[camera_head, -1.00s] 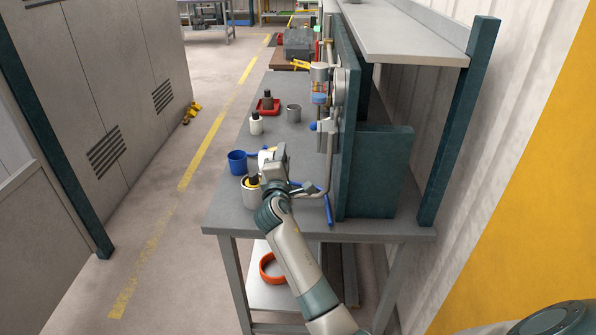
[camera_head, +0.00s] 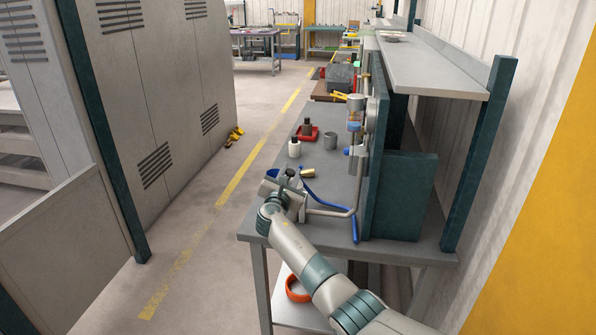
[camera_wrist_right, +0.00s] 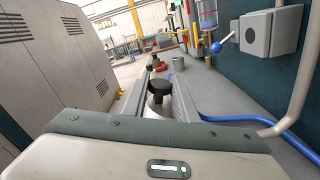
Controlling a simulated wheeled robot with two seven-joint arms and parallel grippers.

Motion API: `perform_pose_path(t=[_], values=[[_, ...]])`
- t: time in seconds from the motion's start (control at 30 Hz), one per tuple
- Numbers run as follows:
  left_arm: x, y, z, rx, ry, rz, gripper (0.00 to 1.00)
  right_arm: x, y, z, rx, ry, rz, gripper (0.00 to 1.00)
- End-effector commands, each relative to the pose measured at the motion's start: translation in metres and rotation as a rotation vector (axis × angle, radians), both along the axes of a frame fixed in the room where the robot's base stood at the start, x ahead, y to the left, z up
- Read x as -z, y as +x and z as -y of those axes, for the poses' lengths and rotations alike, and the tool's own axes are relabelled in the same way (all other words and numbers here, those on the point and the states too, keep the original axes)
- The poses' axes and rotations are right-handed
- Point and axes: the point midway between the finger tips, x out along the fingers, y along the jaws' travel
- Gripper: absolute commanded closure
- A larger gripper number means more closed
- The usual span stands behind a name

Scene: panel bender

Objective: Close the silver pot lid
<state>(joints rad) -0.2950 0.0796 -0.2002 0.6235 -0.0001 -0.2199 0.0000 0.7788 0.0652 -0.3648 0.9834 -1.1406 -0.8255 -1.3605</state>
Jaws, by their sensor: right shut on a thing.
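My right gripper (camera_head: 287,184) is over the near left corner of the grey bench, and it also shows in the wrist view (camera_wrist_right: 162,98). It is shut on the silver pot lid, whose black knob (camera_wrist_right: 160,86) stands up between the two fingers. A small silver surface shows below the knob in the wrist view. The dark knob also shows at the gripper in the head view (camera_head: 290,172). The silver pot is hidden behind my gripper and wrist, so I cannot tell whether the lid touches it. My left gripper is not in view.
A dark green panel (camera_head: 402,195) bounds the right side.

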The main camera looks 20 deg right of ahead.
Motion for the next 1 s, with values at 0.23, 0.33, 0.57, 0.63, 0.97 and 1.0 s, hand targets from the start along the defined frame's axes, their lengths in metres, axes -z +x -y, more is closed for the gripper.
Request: perform_pose_path(t=[0.23,0.33,0.57,0.63,0.97,1.0], values=[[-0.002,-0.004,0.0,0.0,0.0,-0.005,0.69,0.009,0.009,-0.014,0.0,-0.184,-0.11,1.0],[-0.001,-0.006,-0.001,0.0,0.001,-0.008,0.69,0.014,0.012,-0.018,0.001,-0.241,-0.146,1.0],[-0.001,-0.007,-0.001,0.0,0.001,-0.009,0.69,0.021,0.015,-0.024,0.0,-0.327,-0.199,1.0],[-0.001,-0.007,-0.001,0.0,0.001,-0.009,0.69,0.022,0.015,-0.024,0.0,-0.339,-0.208,1.0],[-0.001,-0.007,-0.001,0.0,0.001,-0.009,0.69,0.024,0.016,-0.025,0.0,-0.355,-0.217,1.0],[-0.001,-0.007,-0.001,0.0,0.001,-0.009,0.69,0.024,0.016,-0.025,0.0,-0.355,-0.217,1.0]])
